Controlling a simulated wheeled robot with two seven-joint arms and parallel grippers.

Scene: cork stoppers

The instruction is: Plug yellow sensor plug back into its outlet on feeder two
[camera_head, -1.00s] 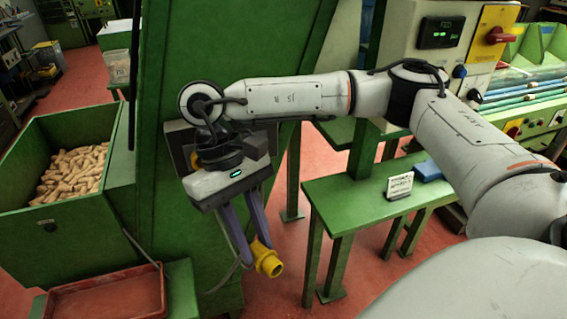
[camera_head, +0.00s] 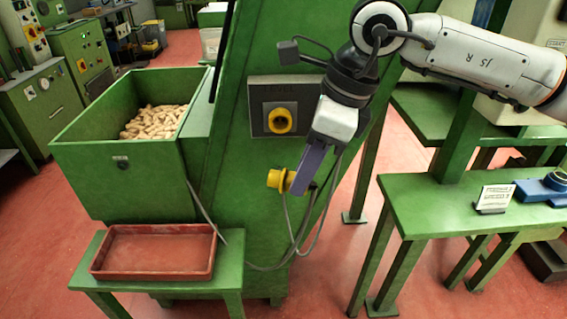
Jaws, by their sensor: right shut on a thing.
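The yellow sensor plug (camera_head: 275,179) is held between the purple fingers of my right gripper (camera_head: 298,183), which is shut on it. The plug's open end faces left. A grey cable (camera_head: 288,222) hangs from the plug's rear. The yellow outlet (camera_head: 280,121) sits on a dark grey plate (camera_head: 259,122) on the sloping green feeder body (camera_head: 235,165). In the picture the plug is below the outlet, apart from it. One gripper finger hides most of the other. My left gripper is not in view.
A green hopper (camera_head: 120,180) of cork stoppers (camera_head: 155,122) is at the left. A red tray (camera_head: 155,270) lies on a low green stand (camera_head: 232,270) below it. A green bench (camera_head: 430,205) with a small card (camera_head: 494,198) and a blue object (camera_head: 545,188) is at right.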

